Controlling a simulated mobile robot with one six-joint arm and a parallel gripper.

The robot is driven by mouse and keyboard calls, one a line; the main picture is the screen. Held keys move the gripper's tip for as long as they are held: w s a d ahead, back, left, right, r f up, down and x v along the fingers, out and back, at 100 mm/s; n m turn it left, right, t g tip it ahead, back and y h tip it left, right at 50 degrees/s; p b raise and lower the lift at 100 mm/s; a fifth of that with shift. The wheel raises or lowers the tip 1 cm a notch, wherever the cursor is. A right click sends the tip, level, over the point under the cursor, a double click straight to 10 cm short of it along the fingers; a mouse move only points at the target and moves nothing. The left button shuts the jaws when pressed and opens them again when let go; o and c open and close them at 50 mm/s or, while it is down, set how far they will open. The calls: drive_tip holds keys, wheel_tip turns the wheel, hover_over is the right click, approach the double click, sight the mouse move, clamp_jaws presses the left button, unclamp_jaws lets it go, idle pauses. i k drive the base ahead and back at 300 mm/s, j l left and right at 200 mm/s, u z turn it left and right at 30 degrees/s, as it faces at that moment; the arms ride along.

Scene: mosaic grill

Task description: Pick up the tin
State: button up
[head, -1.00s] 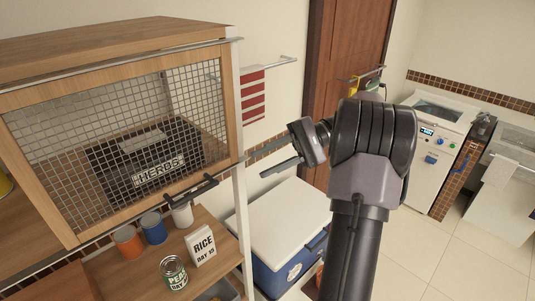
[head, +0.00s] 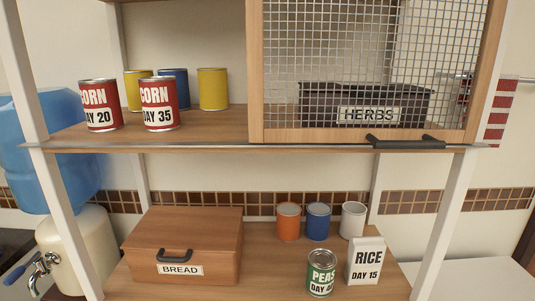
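Several tins show in the head view, and I cannot tell which one the task means. Two red CORN tins stand on the upper shelf at the left, one marked DAY 20 (head: 100,105) and one marked DAY 35 (head: 158,106). Plain yellow (head: 213,89) and blue (head: 174,86) cans stand behind them, with another yellow can (head: 138,89) partly hidden. My gripper is not in view.
A wooden BREAD box (head: 185,245) is on the left. A mesh door (head: 350,135) with a dark handle (head: 405,142) covers the HERBS crate (head: 365,103). A water dispenser (head: 60,150) stands left.

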sight(100, 99)
drive_tip(key=j+u, duration=0.1)
drive_tip(key=j, duration=0.25)
drive_tip(key=i+j+u, duration=0.1)
drive_tip(key=j, duration=0.25)
drive_tip(key=i+j+u, duration=0.15)
drive_tip(key=j, duration=0.2)
drive_tip(key=i+j+u, duration=0.1)
drive_tip(key=j, duration=0.25)
